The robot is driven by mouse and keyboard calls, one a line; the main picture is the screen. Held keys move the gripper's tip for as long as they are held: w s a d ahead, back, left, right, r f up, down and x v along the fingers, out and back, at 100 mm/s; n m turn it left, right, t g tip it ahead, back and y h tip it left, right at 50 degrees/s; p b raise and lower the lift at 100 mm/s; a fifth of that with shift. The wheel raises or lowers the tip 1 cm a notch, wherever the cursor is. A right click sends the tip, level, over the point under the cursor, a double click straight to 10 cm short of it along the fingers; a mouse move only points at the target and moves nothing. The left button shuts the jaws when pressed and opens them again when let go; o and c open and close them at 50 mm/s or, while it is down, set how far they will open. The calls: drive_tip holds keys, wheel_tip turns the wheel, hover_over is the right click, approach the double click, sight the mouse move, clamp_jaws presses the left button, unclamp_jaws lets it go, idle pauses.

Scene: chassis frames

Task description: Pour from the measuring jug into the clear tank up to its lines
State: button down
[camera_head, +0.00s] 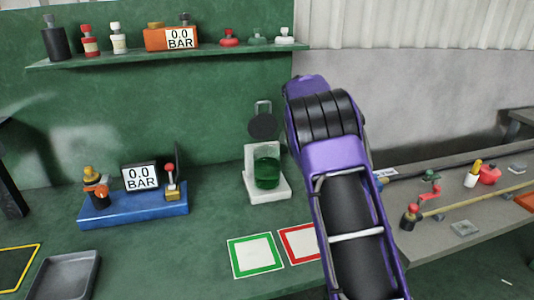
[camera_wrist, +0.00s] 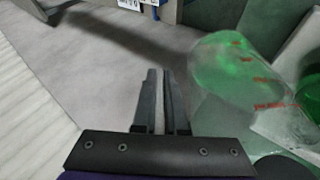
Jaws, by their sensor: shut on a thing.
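The clear measuring jug (camera_wrist: 232,62), with red marks and pale green inside, lies slantwise across the upper right of the wrist view. My gripper (camera_wrist: 158,75) is just left of it, its fingers close together; the join at the handle is hard to make out. The arm hides the gripper and jug in the head view. The clear tank (camera_head: 266,171) holds dark green liquid and stands upright on a white stand (camera_head: 268,196). Part of the tank also shows at the right edge of the wrist view (camera_wrist: 311,92), close beyond the jug. Its lines cannot be made out.
A dark disc (camera_head: 263,126) stands behind the tank. Green-framed (camera_head: 256,256) and red-framed (camera_head: 299,243) squares lie on the bench in front. A blue gauge block (camera_head: 134,207) is at left, a grey tray (camera_head: 64,275) at front left. A shelf (camera_head: 180,55) runs above.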

drive_tip(key=shift+d+f, duration=0.25)
drive_tip(key=shift+f, duration=0.1)
drive_tip(key=d+f+m+g+y, duration=0.1)
drive_tip(key=d+f+y, duration=0.3)
drive_tip(key=f+y, duration=0.3)
drive_tip(key=shift+w+f+m+p, duration=0.3)
drive_tip(key=shift+w+f+p, duration=0.15)
drive_tip(key=shift+f, duration=1.2)
drive_tip(key=shift+d, duration=0.1)
